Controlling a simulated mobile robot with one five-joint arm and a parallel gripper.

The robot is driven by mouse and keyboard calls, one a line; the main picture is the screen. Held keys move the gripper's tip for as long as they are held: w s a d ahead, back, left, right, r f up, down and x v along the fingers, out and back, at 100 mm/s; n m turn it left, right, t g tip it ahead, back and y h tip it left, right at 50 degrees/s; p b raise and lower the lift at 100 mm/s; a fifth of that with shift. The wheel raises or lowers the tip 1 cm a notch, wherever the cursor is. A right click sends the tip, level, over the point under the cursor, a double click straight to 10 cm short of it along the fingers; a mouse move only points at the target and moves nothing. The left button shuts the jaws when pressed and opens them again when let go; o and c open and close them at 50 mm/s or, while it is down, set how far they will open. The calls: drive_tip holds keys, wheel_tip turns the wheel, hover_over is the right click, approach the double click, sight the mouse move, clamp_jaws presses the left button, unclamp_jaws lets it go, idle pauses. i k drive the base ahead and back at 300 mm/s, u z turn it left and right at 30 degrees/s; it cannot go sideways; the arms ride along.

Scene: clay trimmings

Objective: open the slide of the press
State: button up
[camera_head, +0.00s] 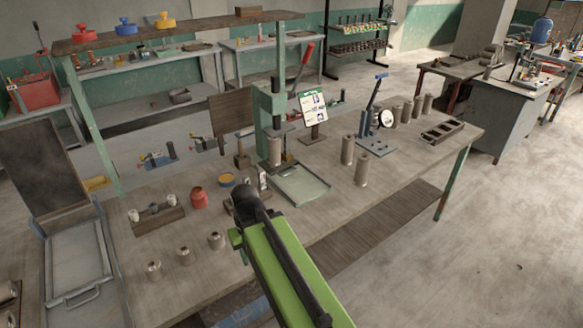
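A green upright press (270,108) with a raised red lever (307,54) stands near the middle of the workbench (335,205). A grey cylinder (274,151) sits under its head. A flat pale green tray (299,185) lies in front of its base; I cannot tell whether this is the slide. My gripper (246,200) is at the end of my green and black arm, left of the tray and in front of the press. Its fingers are dark and seen from behind, so their opening does not show. I cannot tell whether it touches anything.
A smaller press with a blue lever (374,92) and a dial stands to the right, beside several grey cylinders (361,169). A red jar (199,198), a wooden block with cups (158,219) and small cylinders (215,240) stand on the left. The bench's front right is clear.

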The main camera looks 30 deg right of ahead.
sight(288, 162)
drive_tip(key=i, duration=0.9)
drive_tip(key=u, duration=0.05)
